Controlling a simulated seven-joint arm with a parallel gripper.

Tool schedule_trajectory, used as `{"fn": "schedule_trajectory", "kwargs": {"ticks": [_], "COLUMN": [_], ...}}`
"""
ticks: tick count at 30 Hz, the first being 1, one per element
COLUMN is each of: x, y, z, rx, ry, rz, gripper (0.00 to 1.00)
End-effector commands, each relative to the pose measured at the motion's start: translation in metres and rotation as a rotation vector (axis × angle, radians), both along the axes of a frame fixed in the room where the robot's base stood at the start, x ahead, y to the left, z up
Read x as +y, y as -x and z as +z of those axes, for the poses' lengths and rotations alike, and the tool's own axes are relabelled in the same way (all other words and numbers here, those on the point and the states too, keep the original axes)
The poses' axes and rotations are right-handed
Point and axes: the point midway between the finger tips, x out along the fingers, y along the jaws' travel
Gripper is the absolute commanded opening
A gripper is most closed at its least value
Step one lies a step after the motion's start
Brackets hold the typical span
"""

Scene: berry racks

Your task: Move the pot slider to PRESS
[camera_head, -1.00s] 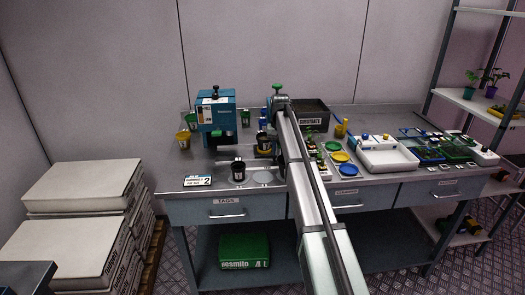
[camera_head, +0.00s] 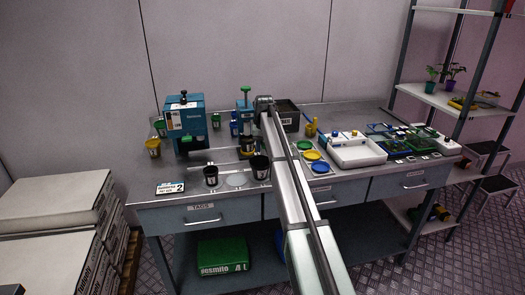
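A blue press-like machine (camera_head: 186,122) stands at the left of the bench, with a green part (camera_head: 190,146) under its head. A pale horizontal strip (camera_head: 219,157) runs right from its base toward a second, smaller blue stand (camera_head: 245,101) with a green knob on top. A black pot with a yellow part (camera_head: 247,145) stands at that stand. I cannot make out the pot slider or a PRESS label for certain. My arm reaches up from the bottom, its end over the bench near the small stand. The gripper fingers do not show.
Coloured discs (camera_head: 312,155), a white box (camera_head: 355,150) and a dark substrate bin (camera_head: 287,114) lie right of my arm.

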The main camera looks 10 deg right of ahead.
Motion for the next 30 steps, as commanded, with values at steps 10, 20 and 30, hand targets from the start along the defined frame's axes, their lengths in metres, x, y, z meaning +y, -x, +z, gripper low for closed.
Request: {"fn": "schedule_trajectory", "kwargs": {"ticks": [10, 20, 30], "x": [0.001, 0.002, 0.001], "y": [-0.001, -0.002, -0.002], "z": [0.001, 0.041, 0.105], "rx": [-0.001, -0.003, -0.003], "ry": [-0.002, -0.001, -0.001], "rz": [0.003, 0.004, 0.002], "gripper": [0.43, 0.43, 0.43]}}
